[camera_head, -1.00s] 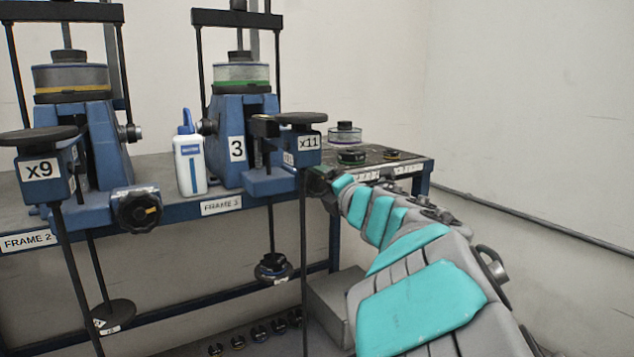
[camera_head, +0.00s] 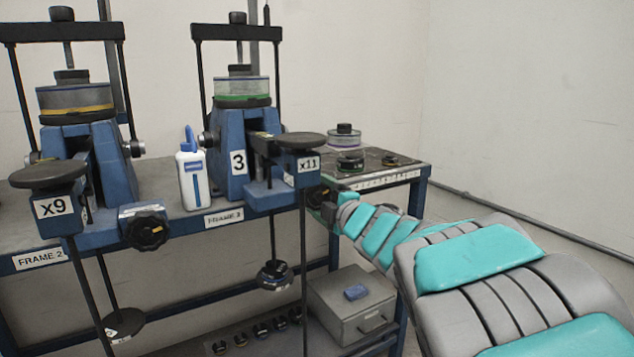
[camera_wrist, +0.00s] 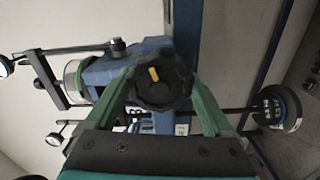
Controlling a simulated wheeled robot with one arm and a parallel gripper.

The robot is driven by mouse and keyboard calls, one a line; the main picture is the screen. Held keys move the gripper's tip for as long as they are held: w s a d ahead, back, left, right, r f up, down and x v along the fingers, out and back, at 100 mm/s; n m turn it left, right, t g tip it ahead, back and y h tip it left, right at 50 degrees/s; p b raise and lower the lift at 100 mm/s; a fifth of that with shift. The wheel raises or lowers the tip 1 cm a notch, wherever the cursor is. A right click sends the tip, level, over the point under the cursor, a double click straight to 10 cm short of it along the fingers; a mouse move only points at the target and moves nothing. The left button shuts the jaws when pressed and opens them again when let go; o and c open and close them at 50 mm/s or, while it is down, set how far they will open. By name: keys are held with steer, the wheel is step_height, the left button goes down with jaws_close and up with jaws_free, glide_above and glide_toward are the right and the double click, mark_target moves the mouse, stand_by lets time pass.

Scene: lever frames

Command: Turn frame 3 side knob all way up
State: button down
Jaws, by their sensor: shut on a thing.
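Frame 3 (camera_head: 231,150) stands on the bench, blue with a white "3" label, and its "x11" beam end sticks out to the right. Its black side knob (camera_wrist: 160,79) with a yellow mark fills the middle of the wrist view. In the head view the knob (camera_head: 318,194) is partly hidden by my gripper (camera_head: 332,203). In the wrist view the green fingers of my gripper (camera_wrist: 160,92) lie on either side of the knob and are shut on it. The yellow mark points up and slightly left in the wrist view.
Frame 2 (camera_head: 88,150) with its own knob (camera_head: 147,227) stands to the left. A white bottle (camera_head: 192,175) stands beside frame 3. A hanging weight (camera_head: 274,275) is below the bench. A grey box (camera_head: 352,309) sits on the lower shelf.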

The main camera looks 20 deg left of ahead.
steer(key=shift+a+r+m+p, duration=0.1)
steer(key=shift+r+m+p, duration=0.2)
steer(key=shift+m, duration=0.2)
jaws_free()
steer(key=shift+f+b, duration=0.3)
steer(key=shift+s+d, duration=0.35)
steer(key=shift+d, duration=0.2)
steer(key=shift+v, duration=2.35)
